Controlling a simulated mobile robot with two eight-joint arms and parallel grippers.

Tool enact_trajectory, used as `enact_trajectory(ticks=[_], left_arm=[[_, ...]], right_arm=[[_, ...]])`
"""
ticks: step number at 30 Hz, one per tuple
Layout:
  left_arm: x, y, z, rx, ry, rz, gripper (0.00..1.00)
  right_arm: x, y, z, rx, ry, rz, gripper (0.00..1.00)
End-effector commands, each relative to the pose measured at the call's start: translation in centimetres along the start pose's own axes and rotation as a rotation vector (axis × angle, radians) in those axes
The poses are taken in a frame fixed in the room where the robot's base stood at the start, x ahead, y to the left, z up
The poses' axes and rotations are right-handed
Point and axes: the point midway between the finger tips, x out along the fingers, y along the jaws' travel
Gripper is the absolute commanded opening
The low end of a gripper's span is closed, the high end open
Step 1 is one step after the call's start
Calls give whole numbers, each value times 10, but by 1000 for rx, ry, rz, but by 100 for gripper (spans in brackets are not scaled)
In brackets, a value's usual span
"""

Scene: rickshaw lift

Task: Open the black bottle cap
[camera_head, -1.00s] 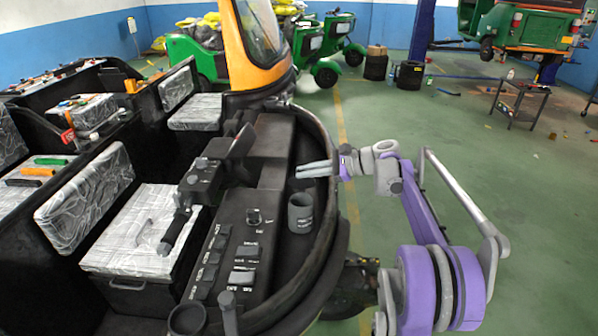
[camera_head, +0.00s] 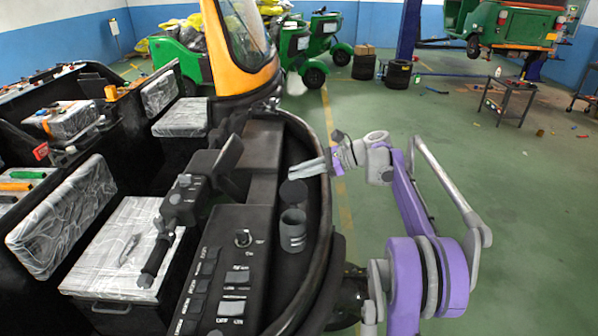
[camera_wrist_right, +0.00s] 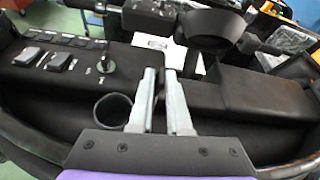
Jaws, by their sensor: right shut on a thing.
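The black bottle (camera_head: 292,232) is a short dark cup-like container on the right side of the black dashboard. Its mouth shows open, and it also shows in the right wrist view (camera_wrist_right: 113,109), left of my fingers. The black bottle cap (camera_head: 293,193) is a round dark disc above the mouth, just under my fingertips. My right gripper (camera_head: 293,171) reaches in from the right, its two grey fingers nearly together on the cap. The fingers also show in the right wrist view (camera_wrist_right: 164,76); there I cannot clearly make out the cap. My left gripper is out of view.
A black handlebar (camera_head: 160,248) and a panel of switches (camera_head: 233,306) lie left of the bottle. A curved black rim (camera_head: 322,215) runs along its right. The yellow windshield frame (camera_head: 240,75) stands beyond. Green floor (camera_head: 460,160) is open to the right.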

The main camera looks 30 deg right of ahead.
Motion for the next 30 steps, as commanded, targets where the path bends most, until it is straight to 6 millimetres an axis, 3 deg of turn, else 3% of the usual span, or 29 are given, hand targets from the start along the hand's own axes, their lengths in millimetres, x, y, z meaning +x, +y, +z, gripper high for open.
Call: enact_trajectory(ticks=[11, 12, 13, 21, 26, 30], left_arm=[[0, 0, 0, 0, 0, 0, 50], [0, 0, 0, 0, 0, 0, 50], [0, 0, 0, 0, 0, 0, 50], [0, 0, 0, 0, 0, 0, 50], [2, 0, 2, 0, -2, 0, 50], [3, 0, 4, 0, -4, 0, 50]], right_arm=[[0, -1, -2, -2, 5, -3, 0], [0, -1, -2, -2, 5, -3, 20], [0, -1, -2, -2, 5, -3, 22], [-1, 0, -2, -1, 3, -2, 22], [-19, -1, -2, 0, 4, -5, 22], [-47, -1, -3, 1, 4, -5, 22]])
